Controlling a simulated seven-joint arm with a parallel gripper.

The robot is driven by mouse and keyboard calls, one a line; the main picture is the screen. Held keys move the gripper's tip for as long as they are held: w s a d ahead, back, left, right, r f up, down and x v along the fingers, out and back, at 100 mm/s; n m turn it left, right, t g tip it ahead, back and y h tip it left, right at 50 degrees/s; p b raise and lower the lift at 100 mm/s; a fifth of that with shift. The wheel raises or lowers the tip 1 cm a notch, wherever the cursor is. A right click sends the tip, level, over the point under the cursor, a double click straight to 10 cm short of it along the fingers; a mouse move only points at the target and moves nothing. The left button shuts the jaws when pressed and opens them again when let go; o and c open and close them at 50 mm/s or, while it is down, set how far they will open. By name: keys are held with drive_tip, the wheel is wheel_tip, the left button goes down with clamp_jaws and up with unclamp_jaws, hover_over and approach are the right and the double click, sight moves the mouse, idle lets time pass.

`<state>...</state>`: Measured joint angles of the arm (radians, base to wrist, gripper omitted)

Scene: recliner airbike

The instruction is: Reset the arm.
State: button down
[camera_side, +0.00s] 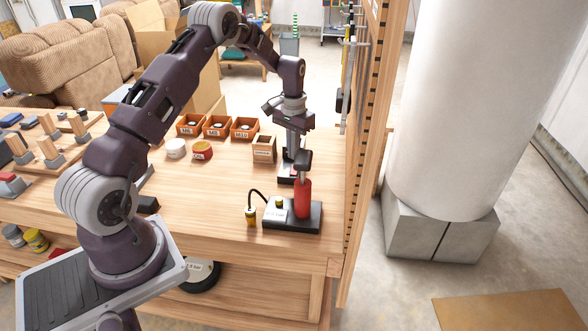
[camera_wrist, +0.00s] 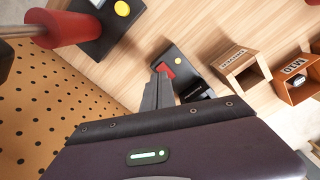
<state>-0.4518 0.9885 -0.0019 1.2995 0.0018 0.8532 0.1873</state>
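My gripper (camera_side: 293,142) hangs pointing down from my raised, bent arm over the right part of the workbench. In the wrist view its grey fingers (camera_wrist: 158,92) lie together side by side with no gap I can see, and nothing shows between them. A red-handled tool (camera_side: 302,198) stands upright in a black base unit in front of the gripper; it also shows at the top left of the wrist view (camera_wrist: 68,28). A dark device with a red patch (camera_wrist: 168,68) lies beyond the fingertips, partly hidden by them.
The wooden workbench (camera_side: 185,215) has orange bins (camera_side: 216,127), a small wooden box (camera_side: 264,149) and round tins (camera_side: 202,150). The base unit (camera_side: 305,225) has a cabled yellow item (camera_side: 251,216) beside it. A pegboard wall (camera_side: 362,150) stands close on the right.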

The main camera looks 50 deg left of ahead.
drive_tip(key=shift+r, duration=0.7)
drive_tip(key=s+d+r+m+t, duration=0.1)
drive_tip(key=s+d+r, duration=0.35)
drive_tip(key=r, duration=0.25)
drive_tip(key=s+d+r+t, duration=0.1)
drive_tip(key=s+d+r, duration=0.2)
drive_tip(key=d+r, duration=0.35)
drive_tip(key=s+d+r+m+t, duration=0.1)
drive_tip(key=s+d+r, duration=0.25)
drive_tip(key=r, duration=0.55)
drive_tip(key=s+d+t, duration=0.1)
drive_tip(key=s+d, duration=0.1)
drive_tip(key=s, duration=0.5)
drive_tip(key=s+d+r, duration=0.1)
drive_tip(key=s+d, duration=0.2)
drive_tip(key=s, duration=0.4)
drive_tip(key=s+d+m+t, duration=0.1)
drive_tip(key=s+d, duration=0.1)
drive_tip(key=s, duration=0.5)
drive_tip(key=shift+d+r+t, duration=0.15)
drive_tip(key=shift+d+t, duration=0.15)
drive_tip(key=shift+d, duration=0.05)
